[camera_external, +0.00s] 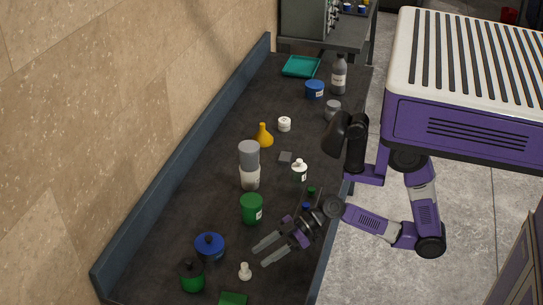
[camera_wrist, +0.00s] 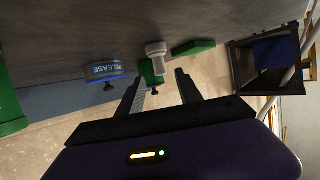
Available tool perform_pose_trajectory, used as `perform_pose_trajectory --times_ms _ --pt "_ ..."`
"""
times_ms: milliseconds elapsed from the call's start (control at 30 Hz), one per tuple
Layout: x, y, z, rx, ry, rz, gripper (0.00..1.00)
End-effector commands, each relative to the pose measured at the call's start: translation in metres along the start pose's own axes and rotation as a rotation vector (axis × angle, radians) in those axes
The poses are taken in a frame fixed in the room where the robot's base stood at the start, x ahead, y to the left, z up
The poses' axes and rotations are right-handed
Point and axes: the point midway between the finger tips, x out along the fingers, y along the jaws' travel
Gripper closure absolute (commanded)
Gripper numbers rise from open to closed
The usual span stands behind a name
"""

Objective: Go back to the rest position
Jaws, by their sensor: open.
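My gripper (camera_external: 266,250) is open and empty above the near part of the dark counter (camera_external: 205,170). Its two fingers also show in the wrist view (camera_wrist: 158,95), spread apart. A small white peg-like piece (camera_external: 245,271) stands on the counter just beyond and below the fingers, apart from them in the external view. In the wrist view the white piece (camera_wrist: 156,52) appears between and beyond the fingertips.
A green lidded container (camera_external: 192,276), a green jar (camera_external: 251,209) and a green flat item (camera_external: 233,299) are near. Farther along are a grey-and-white cylinder (camera_external: 249,165), a white bottle (camera_external: 299,171), an orange funnel (camera_external: 264,136) and a teal tray (camera_external: 301,66). A wall borders the left.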

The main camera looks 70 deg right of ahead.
Motion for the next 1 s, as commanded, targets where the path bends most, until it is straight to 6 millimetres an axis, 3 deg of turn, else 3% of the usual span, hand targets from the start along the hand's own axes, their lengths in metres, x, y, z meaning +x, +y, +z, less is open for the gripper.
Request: perform_pose_trajectory --times_ms 200,867,1000 --pt "-0.017 0.000 0.000 0.000 -0.001 -0.001 0.58" --pt "-0.018 0.001 -0.001 0.015 0.003 0.002 0.58" --pt "-0.019 0.024 -0.015 0.084 0.061 0.096 0.58"
